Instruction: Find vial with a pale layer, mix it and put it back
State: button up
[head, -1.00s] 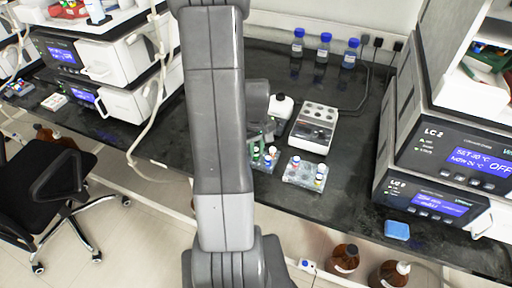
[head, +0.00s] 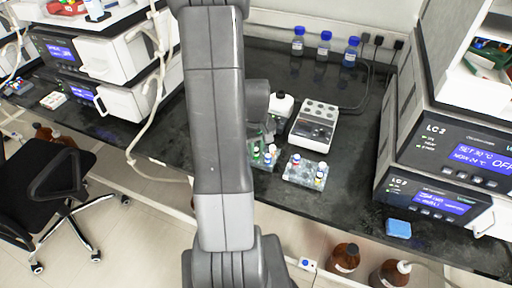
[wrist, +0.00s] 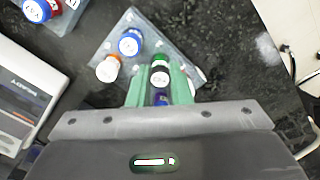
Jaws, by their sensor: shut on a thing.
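My gripper (wrist: 161,84) is shut on a green-capped vial (wrist: 160,76) with a white label on top, seen in the wrist view. The near vial rack (wrist: 199,73) lies beneath, with a blue-capped vial (wrist: 130,42) and an orange-capped vial (wrist: 108,69) beside the fingers. A blue cap (wrist: 161,99) shows between the fingers, partly hidden. I cannot tell whether the held vial is clear of the rack. No pale layer is visible. In the head view, several vials (head: 268,157) stand under my arm. The second rack (head: 292,178) is to their right.
A white instrument (head: 315,130) with round wells stands behind the racks, and a small white device (head: 281,104) is left of it. Blue-capped bottles (head: 324,44) stand at the back. LC-2 units (head: 440,165) border the right. A blue block (head: 398,228) lies near the front edge.

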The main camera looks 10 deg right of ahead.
jog(key=shift+f+b, duration=0.3)
jog(key=shift+f, duration=0.15)
jog(key=o, duration=0.9)
jog(key=shift+o, duration=0.6)
jog(key=shift+o, duration=1.1)
jog(key=shift+r+p, duration=2.25)
jog(key=shift+r, duration=0.75)
